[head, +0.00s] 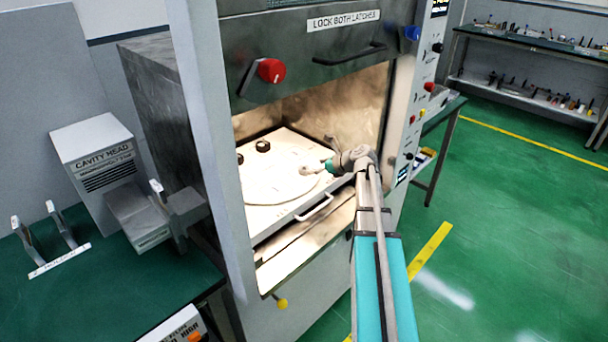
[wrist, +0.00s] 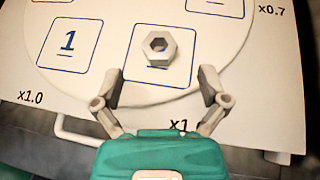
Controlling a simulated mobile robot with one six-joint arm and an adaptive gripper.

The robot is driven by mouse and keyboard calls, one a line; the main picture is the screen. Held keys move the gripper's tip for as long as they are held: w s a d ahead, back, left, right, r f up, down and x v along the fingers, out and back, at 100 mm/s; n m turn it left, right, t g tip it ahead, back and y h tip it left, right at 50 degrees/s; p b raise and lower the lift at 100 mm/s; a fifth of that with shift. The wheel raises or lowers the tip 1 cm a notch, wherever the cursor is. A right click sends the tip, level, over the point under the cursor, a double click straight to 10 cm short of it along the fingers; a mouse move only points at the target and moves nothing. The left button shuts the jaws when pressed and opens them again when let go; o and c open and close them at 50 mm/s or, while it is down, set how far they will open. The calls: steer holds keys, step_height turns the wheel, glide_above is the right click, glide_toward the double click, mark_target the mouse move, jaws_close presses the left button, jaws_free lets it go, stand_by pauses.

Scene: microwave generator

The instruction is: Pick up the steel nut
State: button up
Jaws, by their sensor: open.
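The steel nut (wrist: 158,46), a grey hexagon with a dark hole, lies flat on a blue-outlined square of the white turntable plate (wrist: 215,60) in the wrist view. It covers most of the mark in that square. My gripper (wrist: 161,78) is open and empty, its two fingers spread just short of the nut, one to each side of its line. In the head view my gripper (head: 318,168) reaches inside the chamber, over the white tray (head: 262,208). I cannot clearly make out the nut there.
The chamber's raised door (head: 310,48) hangs above my arm, and the front panel (head: 405,115) stands close on its right. A dark round piece (head: 262,146) sits farther back on the plate. The tray's handle (head: 315,208) sticks out at the front.

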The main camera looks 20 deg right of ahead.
mark_target(305, 169)
stand_by(0.3)
steer(key=b+x, duration=0.2)
steer(key=x, duration=0.2)
steer(key=shift+a+f, duration=0.1)
steer(key=shift+f, duration=0.1)
steer(key=shift+w+a+f+b, duration=0.1)
steer(key=shift+w+a+b, duration=0.2)
steer(key=shift+w, duration=0.1)
steer(key=shift+c, duration=0.3)
jaws_close()
steer(key=shift+d, duration=0.1)
stand_by(0.3)
